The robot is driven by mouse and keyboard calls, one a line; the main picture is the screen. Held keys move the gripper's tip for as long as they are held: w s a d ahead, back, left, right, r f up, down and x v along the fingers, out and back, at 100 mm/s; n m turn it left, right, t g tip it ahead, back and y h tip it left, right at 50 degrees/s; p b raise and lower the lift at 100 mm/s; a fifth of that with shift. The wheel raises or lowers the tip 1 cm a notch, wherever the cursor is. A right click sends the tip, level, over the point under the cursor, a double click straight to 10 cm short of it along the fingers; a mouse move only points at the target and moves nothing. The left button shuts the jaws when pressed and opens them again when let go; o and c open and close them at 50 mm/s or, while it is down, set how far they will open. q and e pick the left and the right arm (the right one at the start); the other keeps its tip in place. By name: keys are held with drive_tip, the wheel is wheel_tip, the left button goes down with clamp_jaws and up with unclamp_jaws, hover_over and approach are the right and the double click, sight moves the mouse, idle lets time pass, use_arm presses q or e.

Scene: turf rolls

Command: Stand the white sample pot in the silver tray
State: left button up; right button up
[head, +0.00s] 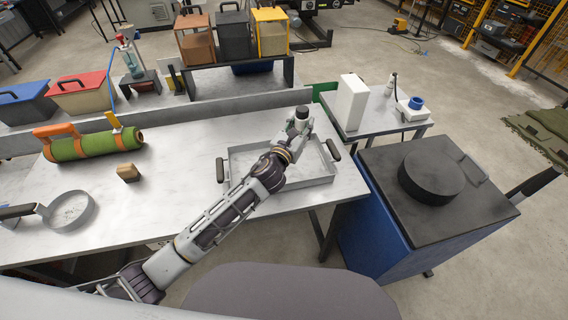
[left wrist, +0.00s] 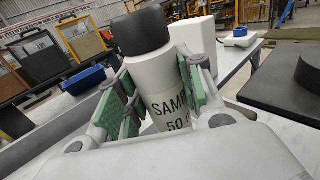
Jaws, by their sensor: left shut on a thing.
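The white sample pot (left wrist: 160,85) has a black cap and dark "SAMP… 50" lettering. It stands between the green-padded fingers of my left gripper (left wrist: 153,95), which is shut on it; it leans slightly in the left wrist view. In the head view the pot (head: 299,119) shows mostly as its dark cap and white top, above the far side of the silver tray (head: 318,183). My left arm crosses the tray and hides part of it. I cannot tell whether the pot's base touches the tray. My right gripper does not show.
A green roll with orange handle (head: 88,147), a small brown block (head: 128,172) and a round sieve (head: 71,211) lie on the bench's left. A white box (head: 351,102) stands on a side table beyond the tray. A black disc (head: 431,175) tops the blue cabinet at right.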

use_arm(q)
drive_tip(key=shift+w+d+r, duration=0.15)
drive_tip(key=shift+w+d, duration=0.1)
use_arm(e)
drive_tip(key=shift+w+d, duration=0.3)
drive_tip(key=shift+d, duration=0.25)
use_arm(q)
drive_tip(key=shift+s+a, duration=0.1)
drive_tip(key=shift+a, duration=0.05)
drive_tip(key=shift+f+b, duration=0.65)
drive_tip(key=shift+f, duration=2.45)
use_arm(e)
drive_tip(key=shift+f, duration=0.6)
use_arm(q)
drive_tip(key=shift+f+b, duration=0.45)
drive_tip(key=shift+f, duration=1.4)
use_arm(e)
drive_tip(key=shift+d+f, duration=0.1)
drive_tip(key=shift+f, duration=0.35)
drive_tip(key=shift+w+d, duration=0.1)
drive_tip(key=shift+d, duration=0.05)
